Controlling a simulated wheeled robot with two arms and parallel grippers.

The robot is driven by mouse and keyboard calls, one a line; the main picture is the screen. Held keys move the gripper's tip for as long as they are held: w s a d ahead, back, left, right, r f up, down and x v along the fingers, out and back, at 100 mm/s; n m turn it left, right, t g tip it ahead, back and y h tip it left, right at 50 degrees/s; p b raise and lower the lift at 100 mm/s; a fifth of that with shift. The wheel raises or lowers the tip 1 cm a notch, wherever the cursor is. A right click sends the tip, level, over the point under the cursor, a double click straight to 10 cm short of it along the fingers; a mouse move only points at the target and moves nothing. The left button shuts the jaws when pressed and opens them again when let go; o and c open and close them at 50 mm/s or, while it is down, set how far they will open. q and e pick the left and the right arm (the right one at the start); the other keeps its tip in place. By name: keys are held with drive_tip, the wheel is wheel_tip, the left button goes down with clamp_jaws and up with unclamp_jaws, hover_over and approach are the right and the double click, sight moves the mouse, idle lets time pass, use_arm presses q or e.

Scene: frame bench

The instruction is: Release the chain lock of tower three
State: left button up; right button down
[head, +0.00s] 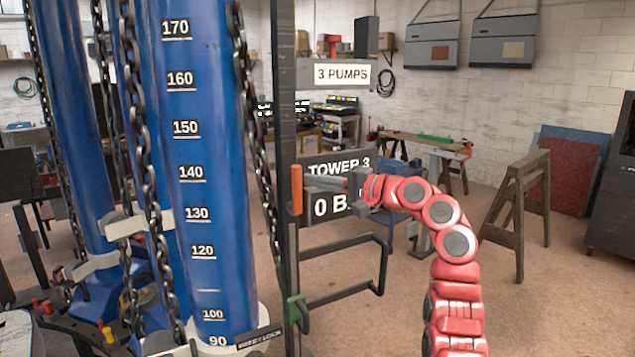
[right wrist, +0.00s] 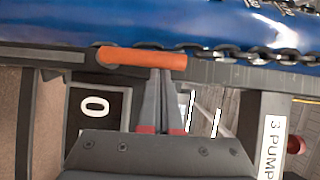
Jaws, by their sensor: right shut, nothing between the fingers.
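Tower three is likely the large blue column (head: 200,150) with white numbers. Dark chains (head: 140,130) hang along it. An orange handle (head: 296,190) stands upright on the dark post (head: 283,90) right of the column. My right gripper (head: 312,184) is shut and empty, its fingertips at the handle's right side. In the right wrist view the shut fingertips (right wrist: 161,74) meet or nearly meet the orange handle (right wrist: 130,59); I cannot tell whether they touch. The "TOWER 3" sign (head: 340,163) is partly hidden behind my right gripper. My left gripper is not in view.
A dark frame (head: 345,290) juts right from the post, with a green clamp (head: 297,310) at its lower left. A "3 PUMPS" sign (head: 342,74) is above. A sawhorse (head: 515,210) stands at right, with open floor before it.

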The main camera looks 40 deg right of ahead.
drive_tip(key=shift+a+r+n+g, duration=0.15)
drive_tip(key=shift+a+n+g, duration=0.2)
drive_tip(key=shift+n, duration=0.15)
drive_tip(key=shift+w+a+r+n+g+h+b, duration=0.15)
drive_tip(key=shift+a+n+g+h+b, duration=0.4)
drive_tip(key=shift+a+n+b, duration=0.6)
drive_tip(key=shift+w+a+f+b, duration=0.15)
drive_tip(key=shift+a+f+b, duration=0.05)
drive_tip(key=shift+a+b, duration=0.65)
drive_tip(key=shift+w+a+f+b, duration=0.1)
drive_tip(key=shift+a+f+b, duration=0.15)
drive_tip(key=shift+a+b, duration=0.6)
drive_tip(key=shift+w+a+f+b, duration=0.15)
drive_tip(key=shift+a+f+b, duration=0.05)
drive_tip(key=shift+a+b, duration=0.6)
